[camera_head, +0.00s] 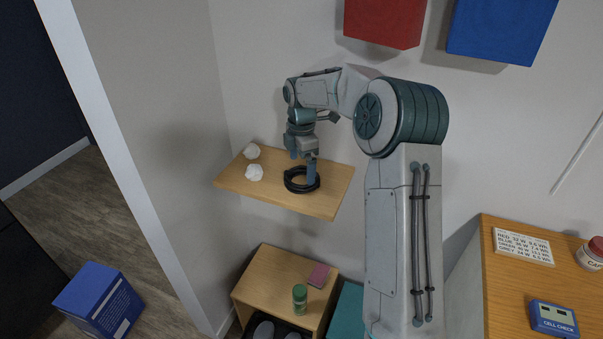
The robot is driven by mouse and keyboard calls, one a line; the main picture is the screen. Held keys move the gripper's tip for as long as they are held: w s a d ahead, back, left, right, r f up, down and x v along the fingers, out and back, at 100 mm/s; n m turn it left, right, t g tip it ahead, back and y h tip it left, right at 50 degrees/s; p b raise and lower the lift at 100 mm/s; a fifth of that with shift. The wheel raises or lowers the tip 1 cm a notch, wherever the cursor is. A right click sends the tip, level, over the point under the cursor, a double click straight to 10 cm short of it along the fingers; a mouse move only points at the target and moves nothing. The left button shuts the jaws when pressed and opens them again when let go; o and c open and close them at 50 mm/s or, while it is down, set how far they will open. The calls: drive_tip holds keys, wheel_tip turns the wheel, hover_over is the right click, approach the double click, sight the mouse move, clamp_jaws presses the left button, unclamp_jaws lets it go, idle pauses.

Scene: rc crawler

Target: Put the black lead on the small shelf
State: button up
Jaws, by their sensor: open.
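The black lead (290,182) is a coiled black ring lying on the small wooden shelf (320,206) on the wall. My gripper (304,170) points down over the shelf, open. One finger reaches down at the right part of the coil, and the other finger is to the left and looks higher. I cannot tell whether a finger touches the coil. Part of the coil is hidden behind the finger.
Two white crumpled lumps (254,172) sit at the shelf's left. Below is a wooden unit (262,275) with a green-capped jar (300,298) and a pink pad (319,275). A desk (510,290) stands at right with a cell checker (554,319). Red and blue boxes (500,28) hang above.

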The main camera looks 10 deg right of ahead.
wheel_tip(320, 180, up, 8)
drive_tip(key=s+a+r+m, duration=0.2)
drive_tip(key=s+r+m, duration=0.15)
drive_tip(key=s, duration=0.35)
drive_tip(key=s+d+f+m+t, duration=0.1)
drive_tip(key=s+f+m, duration=0.1)
drive_tip(key=s+m, duration=0.6)
drive_tip(key=s+d+f+m+t, duration=0.1)
drive_tip(key=s+m, duration=0.7)
drive_tip(key=s, duration=1.2)
wheel_tip(320, 180, down, 2)
drive_tip(key=shift+d+f+m+t, duration=0.1)
drive_tip(key=shift+d+m+t, duration=0.05)
drive_tip(key=shift+m+t, duration=0.3)
drive_tip(key=shift+w, duration=0.1)
